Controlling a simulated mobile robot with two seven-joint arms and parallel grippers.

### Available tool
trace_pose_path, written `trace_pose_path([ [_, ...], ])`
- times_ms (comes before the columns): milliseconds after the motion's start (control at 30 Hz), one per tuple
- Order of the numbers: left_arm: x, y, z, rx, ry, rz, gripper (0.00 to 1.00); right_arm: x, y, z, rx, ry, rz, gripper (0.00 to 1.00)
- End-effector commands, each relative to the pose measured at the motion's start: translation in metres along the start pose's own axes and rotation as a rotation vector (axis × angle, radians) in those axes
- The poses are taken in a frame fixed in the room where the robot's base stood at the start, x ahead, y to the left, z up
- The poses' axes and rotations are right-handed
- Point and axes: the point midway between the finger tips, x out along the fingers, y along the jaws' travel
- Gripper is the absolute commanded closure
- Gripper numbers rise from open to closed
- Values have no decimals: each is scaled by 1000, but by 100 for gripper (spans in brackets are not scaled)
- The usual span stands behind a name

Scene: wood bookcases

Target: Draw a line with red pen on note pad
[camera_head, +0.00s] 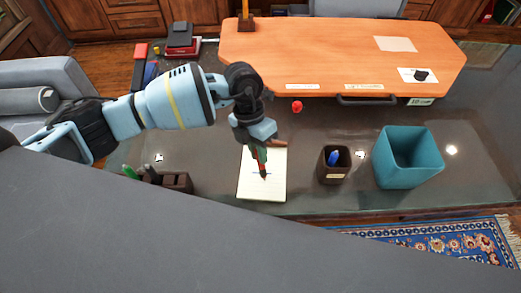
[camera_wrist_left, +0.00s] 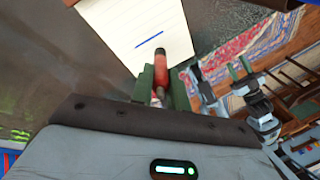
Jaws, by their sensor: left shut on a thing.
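A pale note pad (camera_head: 250,188) lies on the dark glossy desk; it also fills the top of the left wrist view (camera_wrist_left: 125,22). A short blue line shows on its page. My left gripper (camera_head: 259,155) is over the pad, shut on the red pen (camera_head: 263,173), which shows between the green fingers in the left wrist view (camera_wrist_left: 160,62). The pen points down at the page near the line; I cannot tell whether its tip touches. What seems to be my right gripper (camera_wrist_left: 239,68) is small at the right of the left wrist view, away from the pad.
A dark pen cup (camera_head: 335,172) with a blue pen and a teal bin (camera_head: 405,168) stand right of the pad. A dark organizer (camera_head: 172,182) is at left. A red object (camera_head: 297,106) lies behind the pad, before the orange desktop (camera_head: 330,50).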

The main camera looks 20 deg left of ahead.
Motion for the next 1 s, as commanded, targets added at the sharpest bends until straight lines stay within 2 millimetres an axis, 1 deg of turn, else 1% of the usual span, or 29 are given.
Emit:
trace_pose_path([
  [200,-2,5,-4,1,-1,0,100,0,-1,-5,3,10,1,59],
  [533,-1,7,-6,0,0,0,100,-1,0,-6,-1,11,1,59],
  [1000,-1,17,-14,0,2,1,100,-2,3,-12,-14,21,2,59],
])
